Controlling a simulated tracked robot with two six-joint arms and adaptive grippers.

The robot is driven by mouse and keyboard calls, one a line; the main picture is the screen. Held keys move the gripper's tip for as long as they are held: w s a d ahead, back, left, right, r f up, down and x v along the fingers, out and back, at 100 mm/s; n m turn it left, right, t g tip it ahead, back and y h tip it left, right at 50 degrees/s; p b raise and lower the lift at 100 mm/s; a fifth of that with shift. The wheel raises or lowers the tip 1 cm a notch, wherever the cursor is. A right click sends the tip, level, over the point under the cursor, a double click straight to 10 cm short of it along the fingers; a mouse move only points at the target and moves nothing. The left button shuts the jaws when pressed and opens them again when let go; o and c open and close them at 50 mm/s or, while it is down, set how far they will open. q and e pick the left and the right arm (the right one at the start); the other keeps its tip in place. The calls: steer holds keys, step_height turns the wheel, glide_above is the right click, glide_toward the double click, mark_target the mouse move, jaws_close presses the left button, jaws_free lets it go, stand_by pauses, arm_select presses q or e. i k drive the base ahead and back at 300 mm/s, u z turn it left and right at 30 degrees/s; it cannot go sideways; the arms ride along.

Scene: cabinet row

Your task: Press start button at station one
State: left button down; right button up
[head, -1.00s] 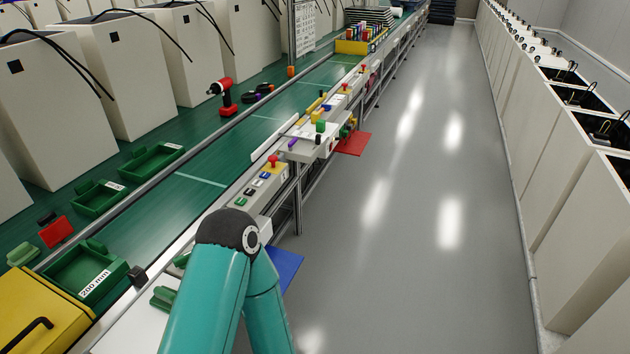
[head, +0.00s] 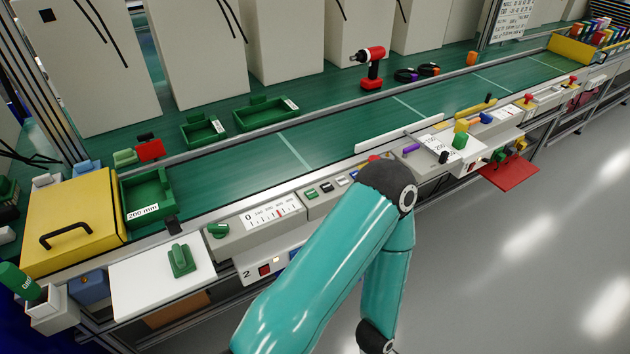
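A grey control box (head: 315,208) on the front rail carries a row of small coloured push buttons (head: 327,187). My teal arm covers its right part, and only a bit of red shows above the elbow. I cannot tell which button is start or see a station one label. Left of it is a box with a scale (head: 270,214) and a green knob (head: 218,230). Below it is a panel marked 2 (head: 262,270) with a red switch. Another button box with a red button (head: 528,100) stands farther right. Neither of my grippers is in view.
A yellow lidded box (head: 72,222) and a green 200 mm tray (head: 147,196) are at the left. A white plate with a green handle (head: 162,277) lies in front. A red plate (head: 511,172) juts out over the aisle. The grey floor (head: 500,260) at the right is clear.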

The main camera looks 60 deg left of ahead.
mark_target(311, 194)
steer(key=u, duration=0.45)
steer(key=i, duration=0.85)
steer(key=u, duration=0.85)
steer(key=k, duration=0.75)
steer(key=u, duration=0.15)
steer(key=i, duration=0.85)
steer(key=z, duration=0.05)
